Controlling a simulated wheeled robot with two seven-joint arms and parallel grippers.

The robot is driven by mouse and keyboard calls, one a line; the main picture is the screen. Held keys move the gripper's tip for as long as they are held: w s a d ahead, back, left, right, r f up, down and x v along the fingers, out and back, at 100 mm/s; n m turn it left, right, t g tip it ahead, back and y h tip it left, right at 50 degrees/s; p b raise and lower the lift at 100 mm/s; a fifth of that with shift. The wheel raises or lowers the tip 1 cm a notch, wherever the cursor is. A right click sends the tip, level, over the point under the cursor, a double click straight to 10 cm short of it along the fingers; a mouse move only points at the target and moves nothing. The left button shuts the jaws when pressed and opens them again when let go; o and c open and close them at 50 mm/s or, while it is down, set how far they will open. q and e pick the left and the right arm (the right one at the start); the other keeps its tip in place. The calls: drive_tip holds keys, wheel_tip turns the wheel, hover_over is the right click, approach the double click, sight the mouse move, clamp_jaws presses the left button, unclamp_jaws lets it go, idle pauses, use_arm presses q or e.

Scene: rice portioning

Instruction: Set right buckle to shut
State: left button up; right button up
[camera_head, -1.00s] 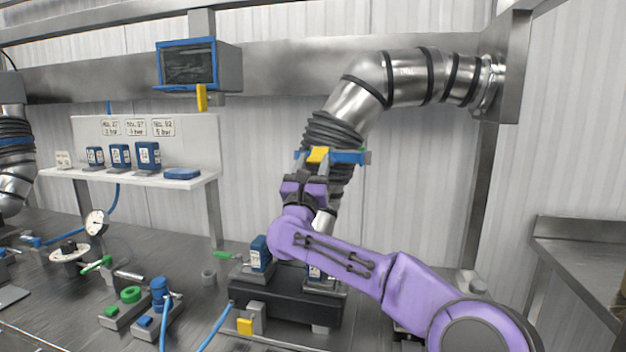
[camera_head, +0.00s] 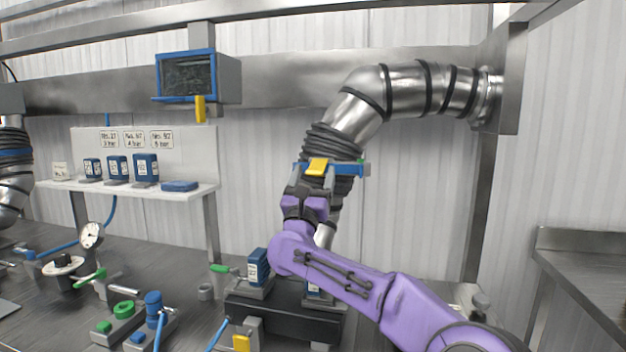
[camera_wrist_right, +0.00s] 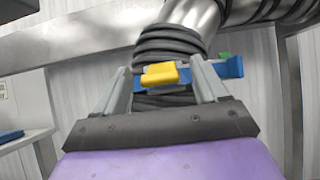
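The right buckle is a yellow lever (camera_head: 317,167) on a blue clamp band (camera_head: 346,168) around the black ribbed sleeve of the right steel duct. In the right wrist view the yellow lever (camera_wrist_right: 166,74) lies across the sleeve, in front of the blue band (camera_wrist_right: 230,68). My right gripper (camera_head: 312,180) is at the buckle, its fingers pointing up at it. In the right wrist view its fingers (camera_wrist_right: 163,82) stand apart, one at each side of the lever. A gap shows on the left; I cannot tell whether the right finger touches. My left gripper is not in view.
Below my right arm stands a dark block (camera_head: 283,318) with a blue canister (camera_head: 258,267). A white shelf (camera_head: 130,190) with blue containers is at the left. A display (camera_head: 187,75) hangs above. Gauges and fittings cover the bench's left; a steel counter (camera_head: 585,265) is at the right.

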drive_tip(key=b+v, duration=0.5)
drive_tip(key=v, duration=0.5)
drive_tip(key=shift+s, duration=0.15)
